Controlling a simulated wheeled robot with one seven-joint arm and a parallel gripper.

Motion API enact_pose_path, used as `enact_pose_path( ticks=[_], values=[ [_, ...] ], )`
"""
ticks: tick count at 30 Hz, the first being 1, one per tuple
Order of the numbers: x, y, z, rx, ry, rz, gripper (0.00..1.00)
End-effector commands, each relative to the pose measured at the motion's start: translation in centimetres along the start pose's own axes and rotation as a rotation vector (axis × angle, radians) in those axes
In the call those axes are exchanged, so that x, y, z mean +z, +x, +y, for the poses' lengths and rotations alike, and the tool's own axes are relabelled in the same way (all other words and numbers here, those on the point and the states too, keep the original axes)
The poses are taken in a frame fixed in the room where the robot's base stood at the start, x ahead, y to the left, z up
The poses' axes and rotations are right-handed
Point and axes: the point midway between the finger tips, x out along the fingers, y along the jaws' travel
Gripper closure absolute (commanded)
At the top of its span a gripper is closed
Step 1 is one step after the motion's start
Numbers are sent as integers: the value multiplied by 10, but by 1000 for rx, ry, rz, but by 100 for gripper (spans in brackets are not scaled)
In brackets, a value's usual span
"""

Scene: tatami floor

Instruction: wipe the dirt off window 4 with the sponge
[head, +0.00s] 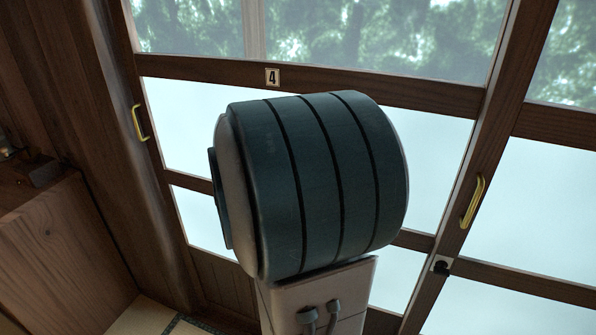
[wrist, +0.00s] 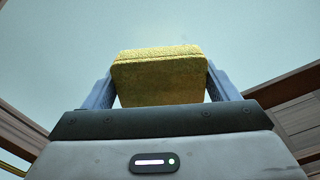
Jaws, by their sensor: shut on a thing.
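Window 4 stands ahead in the head view, with a small "4" plate (head: 272,77) on its dark wooden crossbar. Its upper pane (head: 380,40) shows green trees, and the panes below the bar are pale and frosted. In the wrist view my gripper (wrist: 160,88) is shut on a yellow sponge (wrist: 158,78), which sits between the two blue fingers. Pale glass fills the view beyond the sponge; I cannot tell whether the sponge touches it. No dirt can be made out on the glass. In the head view my own arm hides the gripper, the sponge and the middle of the window.
Brass handles are on the left (head: 140,122) and right (head: 473,201) door stiles. A dark latch (head: 441,264) sits low on the right stile. A wooden cabinet (head: 65,265) stands at the lower left, with a bit of tatami (head: 143,318) beside it.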

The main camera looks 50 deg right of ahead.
Motion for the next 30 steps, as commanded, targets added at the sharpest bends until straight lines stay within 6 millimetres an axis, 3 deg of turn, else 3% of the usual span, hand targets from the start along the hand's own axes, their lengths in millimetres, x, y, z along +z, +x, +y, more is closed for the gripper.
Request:
enact_pose_path(
  ticks=[11, 22, 30],
  values=[
    [1, -3, 0, -1, 1, 0, 38],
    [3, -27, 1, -2, 5, 1, 38],
    [0, -32, 0, 1, -1, -1, 38]
  ],
)
